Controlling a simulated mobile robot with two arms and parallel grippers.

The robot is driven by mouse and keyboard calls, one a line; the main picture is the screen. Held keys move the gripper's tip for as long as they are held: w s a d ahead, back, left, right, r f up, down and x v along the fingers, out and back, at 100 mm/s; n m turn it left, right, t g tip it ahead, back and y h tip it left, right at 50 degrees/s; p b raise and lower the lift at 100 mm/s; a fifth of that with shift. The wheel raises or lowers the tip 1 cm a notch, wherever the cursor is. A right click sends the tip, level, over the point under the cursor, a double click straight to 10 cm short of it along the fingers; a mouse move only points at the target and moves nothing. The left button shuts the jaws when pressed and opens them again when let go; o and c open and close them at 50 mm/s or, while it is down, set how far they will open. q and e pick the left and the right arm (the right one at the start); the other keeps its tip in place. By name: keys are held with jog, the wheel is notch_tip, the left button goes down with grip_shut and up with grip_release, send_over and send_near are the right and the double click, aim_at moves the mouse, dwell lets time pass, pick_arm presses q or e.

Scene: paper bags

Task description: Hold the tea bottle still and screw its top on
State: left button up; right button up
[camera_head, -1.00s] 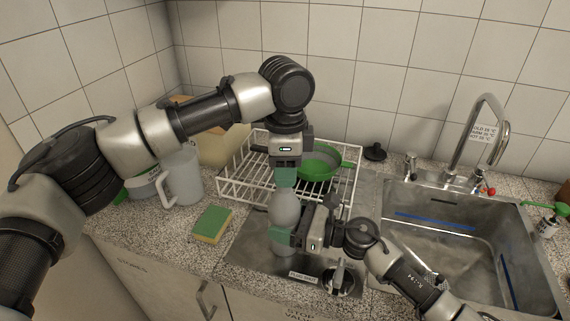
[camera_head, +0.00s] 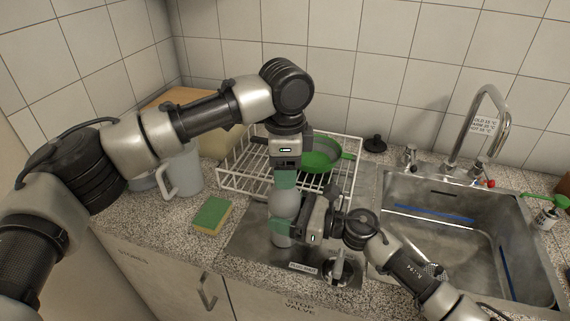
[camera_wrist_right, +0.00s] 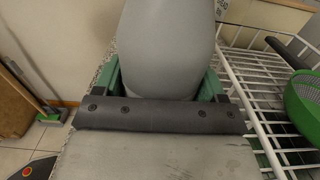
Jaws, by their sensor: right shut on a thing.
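The tea bottle (camera_head: 284,202) is a grey, rounded, upright bottle over the steel drainboard in the head view. My right gripper (camera_head: 282,227) comes from the right and is shut around its lower part. In the right wrist view the bottle (camera_wrist_right: 168,50) fills the space between the green fingers. My left gripper (camera_head: 286,179) points down from above, its green fingers right at the bottle's upper end. The top cannot be made out; the left fingers hide that area, and I cannot tell whether they are closed on it.
A white wire rack (camera_head: 240,180) with a green strainer (camera_head: 322,157) stands behind the bottle. A green and yellow sponge (camera_head: 212,215) and a white jug (camera_head: 183,172) are at left. The sink (camera_head: 460,245) and tap (camera_head: 493,100) are at right. Some bare counter lies around the sponge.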

pick_arm(q)
jog(key=shift+o, duration=1)
jog(key=shift+a, duration=0.1)
jog(key=shift+c, duration=0.3)
